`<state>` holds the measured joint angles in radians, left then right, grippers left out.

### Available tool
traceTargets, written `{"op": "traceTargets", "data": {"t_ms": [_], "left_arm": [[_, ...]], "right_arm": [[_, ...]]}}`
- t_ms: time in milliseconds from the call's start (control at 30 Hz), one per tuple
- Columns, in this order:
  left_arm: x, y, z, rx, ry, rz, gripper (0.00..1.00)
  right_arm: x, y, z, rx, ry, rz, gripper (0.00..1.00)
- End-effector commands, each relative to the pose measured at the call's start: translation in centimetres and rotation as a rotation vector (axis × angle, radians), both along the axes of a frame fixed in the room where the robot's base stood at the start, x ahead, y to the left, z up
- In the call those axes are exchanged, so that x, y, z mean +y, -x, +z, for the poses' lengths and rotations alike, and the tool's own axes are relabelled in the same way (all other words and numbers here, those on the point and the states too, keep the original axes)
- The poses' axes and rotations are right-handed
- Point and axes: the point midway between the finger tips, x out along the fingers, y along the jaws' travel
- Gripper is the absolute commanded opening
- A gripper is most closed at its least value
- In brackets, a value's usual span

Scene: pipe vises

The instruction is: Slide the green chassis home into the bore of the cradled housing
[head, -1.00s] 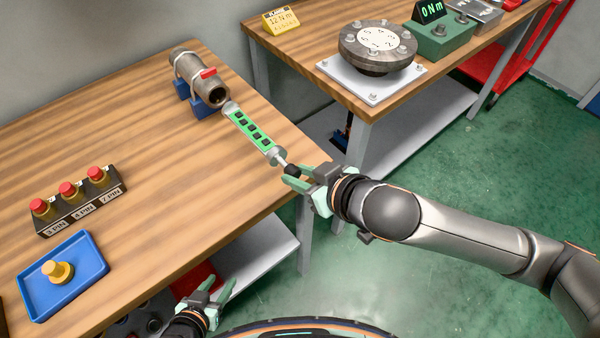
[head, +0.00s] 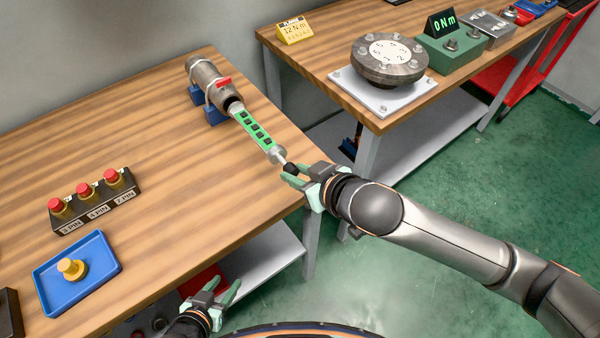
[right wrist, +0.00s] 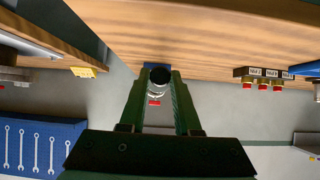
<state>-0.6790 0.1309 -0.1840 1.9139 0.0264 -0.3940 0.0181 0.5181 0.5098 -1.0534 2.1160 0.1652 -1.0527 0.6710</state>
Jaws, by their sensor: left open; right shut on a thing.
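The housing (head: 207,78), a brown-grey pipe with a red handle, lies strapped in blue cradles (head: 214,115) on the left bench. The green chassis (head: 255,129), with dark blocks along it, lines up with the bore. Its far end is in the bore mouth and most of its green length is outside. My right gripper (head: 291,171) is shut on the dark knob at the chassis's near end, by the bench edge. In the right wrist view the housing (right wrist: 156,94) shows between the fingers, partly hidden by a dark round end. My left gripper (head: 226,291) is open and empty, beyond the bench's front edge.
A block with several red-topped plungers (head: 92,204) and a blue tray (head: 108,283) with a yellow plunger (head: 71,268) stand at left. The second bench holds a flange (head: 389,58) and a green torque box (head: 455,50). The bench around the housing is clear.

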Motion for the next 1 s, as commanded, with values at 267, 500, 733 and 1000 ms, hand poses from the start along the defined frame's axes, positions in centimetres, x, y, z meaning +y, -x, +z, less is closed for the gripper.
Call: {"op": "traceTargets", "data": {"t_ms": [267,500,733,1000], "left_arm": [[0.01,0.00,0.11,0.000,0.000,0.000,0.50],[0.01,0.00,0.77,0.000,0.000,0.000,0.50],[0.00,-0.01,0.84,0.000,0.000,0.000,0.50],[0.01,-0.01,0.89,0.000,-0.001,-0.001,0.50]], "right_arm": [[0.03,-0.02,0.16,-0.002,-0.002,0.000,0.00],[0.01,-0.01,0.25,-0.002,-0.001,0.000,0.00],[0.03,-0.01,0.13,-0.003,-0.001,0.001,0.00],[0.15,-0.15,0.16,-0.004,-0.002,0.001,0.00]]}}
